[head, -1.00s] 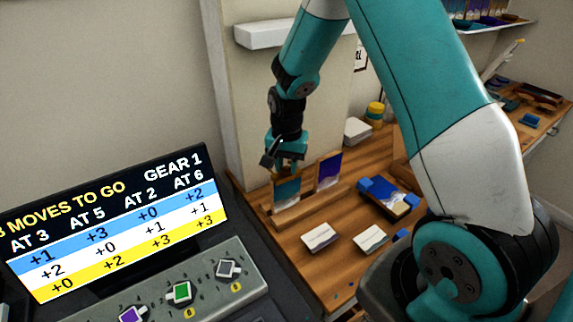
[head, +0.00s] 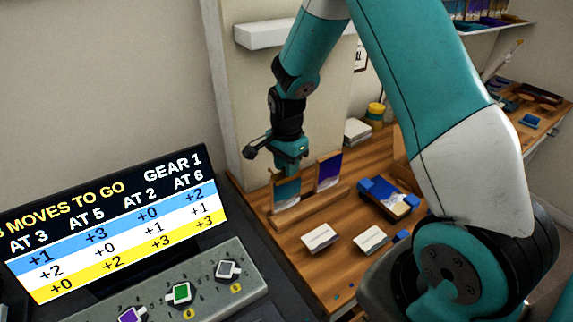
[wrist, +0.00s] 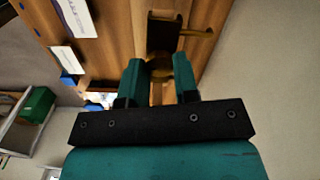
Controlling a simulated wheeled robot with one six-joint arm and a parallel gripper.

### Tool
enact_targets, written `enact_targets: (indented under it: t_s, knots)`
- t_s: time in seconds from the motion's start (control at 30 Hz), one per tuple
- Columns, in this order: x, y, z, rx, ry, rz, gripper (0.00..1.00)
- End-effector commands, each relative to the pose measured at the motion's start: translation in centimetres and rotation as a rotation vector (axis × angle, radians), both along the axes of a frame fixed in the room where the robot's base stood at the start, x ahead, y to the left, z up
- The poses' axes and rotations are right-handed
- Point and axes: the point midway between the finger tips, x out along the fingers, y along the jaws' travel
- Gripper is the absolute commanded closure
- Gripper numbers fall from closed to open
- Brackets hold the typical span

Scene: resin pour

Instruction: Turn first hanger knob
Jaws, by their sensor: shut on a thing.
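My gripper (head: 289,168) hangs over the wooden rack at the near left end of the bench, fingers down. The card stands upright in the rack (head: 312,208). In the wrist view my gripper (wrist: 160,72) shows its two green fingers, with the held part hard to make out. The console's square knobs are well apart from my gripper: purple (head: 131,317), green (head: 181,293) and grey (head: 227,270). No knob is labelled as a hanger knob.
A second, purple card (head: 328,171) stands right of the held one. A screen (head: 115,225) with number rows rises behind the knobs. White cards (head: 319,238), a blue holder (head: 390,198) and a yellow jar (head: 375,113) are on the bench.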

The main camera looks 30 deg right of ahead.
Motion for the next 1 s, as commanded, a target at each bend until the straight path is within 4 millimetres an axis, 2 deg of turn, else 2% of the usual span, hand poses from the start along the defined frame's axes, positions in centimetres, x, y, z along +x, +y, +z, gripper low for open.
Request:
enact_targets:
  t_s: [0.37, 0.4, 0.5, 0.83, 1.0]
  knots:
    - [0.0, 0.0, 0.0, 0.000, -0.001, -0.001, 0.95]
    - [0.0, 0.0, 0.0, 0.000, -0.001, -0.001, 0.65]
    - [0.0, 0.0, 0.0, 0.000, -0.001, -0.001, 0.45]
    - [0.1, 0.0, 0.3, -0.001, -0.002, 0.000, 0.45]
    - [0.1, 0.0, 2.6, -0.001, -0.006, 0.000, 0.45]
